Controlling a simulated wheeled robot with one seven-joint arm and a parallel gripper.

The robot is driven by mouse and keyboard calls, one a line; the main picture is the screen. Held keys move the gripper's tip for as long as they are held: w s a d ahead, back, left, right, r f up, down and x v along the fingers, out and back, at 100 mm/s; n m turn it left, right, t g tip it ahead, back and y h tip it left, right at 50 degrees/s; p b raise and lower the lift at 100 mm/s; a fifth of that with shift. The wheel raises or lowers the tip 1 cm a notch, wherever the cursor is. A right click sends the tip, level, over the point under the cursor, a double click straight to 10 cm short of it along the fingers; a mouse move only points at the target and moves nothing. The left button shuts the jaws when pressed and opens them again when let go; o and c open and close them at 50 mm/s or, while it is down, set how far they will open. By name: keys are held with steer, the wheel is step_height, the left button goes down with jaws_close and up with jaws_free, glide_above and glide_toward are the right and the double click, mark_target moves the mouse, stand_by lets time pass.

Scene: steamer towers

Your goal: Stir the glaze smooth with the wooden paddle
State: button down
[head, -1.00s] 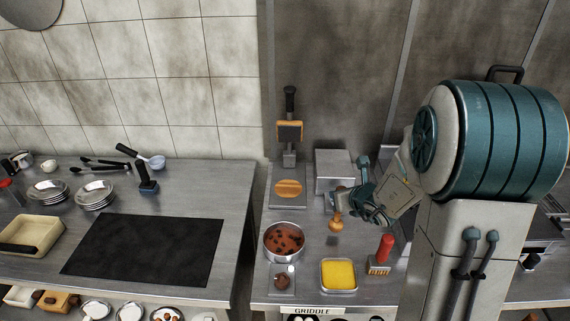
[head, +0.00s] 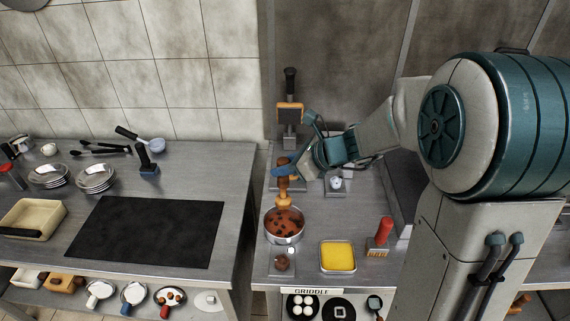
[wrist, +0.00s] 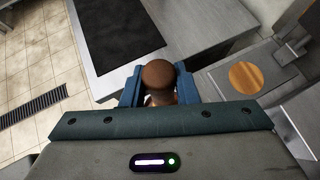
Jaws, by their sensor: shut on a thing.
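The pot (head: 283,241) is a round metal pan holding reddish-brown glaze (head: 279,229) with several dark lumps in it. My gripper (head: 286,171) is above and behind the pot and is shut on the wooden paddle (head: 284,199), which hangs roughly upright. The paddle's pale lower end is at the pot's far rim; I cannot tell whether it is above the glaze or touching it. In the wrist view the paddle's round brown top (wrist: 158,74) sits between the blue fingers of my gripper (wrist: 160,95), and the pot is hidden.
A yellow-filled tray (head: 338,256) and a red-handled brush (head: 384,232) stand right of the pot. A small stand with a brown ball (head: 281,263) is in front. A press (head: 290,112) stands behind. The left counter holds a black mat (head: 146,232).

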mark_target(285, 196)
steer(key=shift+d, duration=0.1)
step_height(285, 196, down, 10)
steer(key=b, duration=0.8)
steer(key=shift+r, duration=0.2)
